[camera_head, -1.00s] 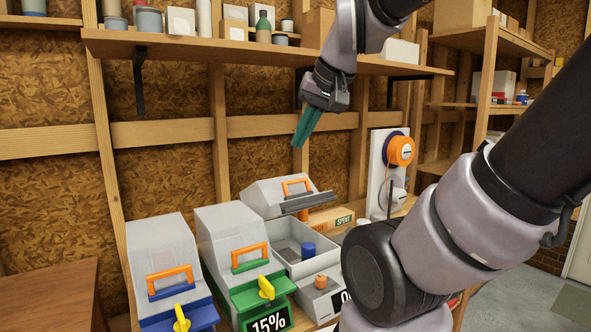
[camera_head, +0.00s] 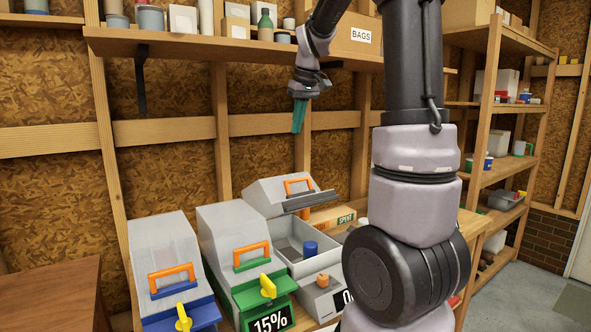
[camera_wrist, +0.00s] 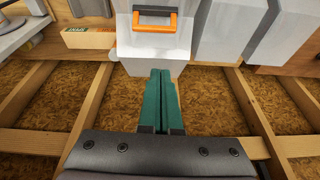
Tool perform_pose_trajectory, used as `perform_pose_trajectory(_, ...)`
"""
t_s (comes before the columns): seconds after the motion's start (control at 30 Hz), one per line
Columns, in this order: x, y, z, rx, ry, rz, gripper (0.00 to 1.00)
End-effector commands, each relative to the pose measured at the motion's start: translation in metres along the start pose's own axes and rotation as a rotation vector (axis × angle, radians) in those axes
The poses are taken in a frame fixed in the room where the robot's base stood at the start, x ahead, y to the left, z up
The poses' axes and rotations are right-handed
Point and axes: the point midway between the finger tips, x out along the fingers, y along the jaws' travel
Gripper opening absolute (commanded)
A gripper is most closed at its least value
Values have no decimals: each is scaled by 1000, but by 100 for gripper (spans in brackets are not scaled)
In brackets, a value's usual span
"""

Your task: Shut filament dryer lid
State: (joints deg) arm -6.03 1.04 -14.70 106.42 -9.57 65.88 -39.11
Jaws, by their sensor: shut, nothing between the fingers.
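The open filament dryer has a grey base (camera_head: 318,264) with a blue cylinder (camera_head: 310,249) inside. Its pale lid (camera_head: 268,192) is raised and tilted back, with an orange handle (camera_head: 298,186) and a dark front edge. My gripper (camera_head: 299,127) hangs above and behind the raised lid, apart from it, with green fingers shut and empty. In the wrist view my gripper (camera_wrist: 161,75) points toward the lid (camera_wrist: 153,45), whose orange handle (camera_wrist: 155,20) shows at the top. Whether the fingertips touch the lid there is hard to tell.
Two shut dryers stand left of it, one with a green front (camera_head: 258,289), one with a blue front (camera_head: 180,318). A wall shelf (camera_head: 220,47) with jars and a BAGS box (camera_head: 352,35) runs above.

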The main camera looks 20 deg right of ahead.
Motion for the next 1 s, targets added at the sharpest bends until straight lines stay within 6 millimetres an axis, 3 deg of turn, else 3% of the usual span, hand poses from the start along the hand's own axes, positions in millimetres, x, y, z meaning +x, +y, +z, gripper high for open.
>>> perform_pose_trajectory(0.1, 10, 8, -11, -32, -22, 12, 0)
perform_pose_trajectory(0.33, 32, 10, -12, -43, -29, 15, 0)
perform_pose_trajectory(0.73, 114, 11, -9, -40, -29, 14, 0)
perform_pose_trajectory(1.0, 136, 12, 15, -40, -26, 14, 0)
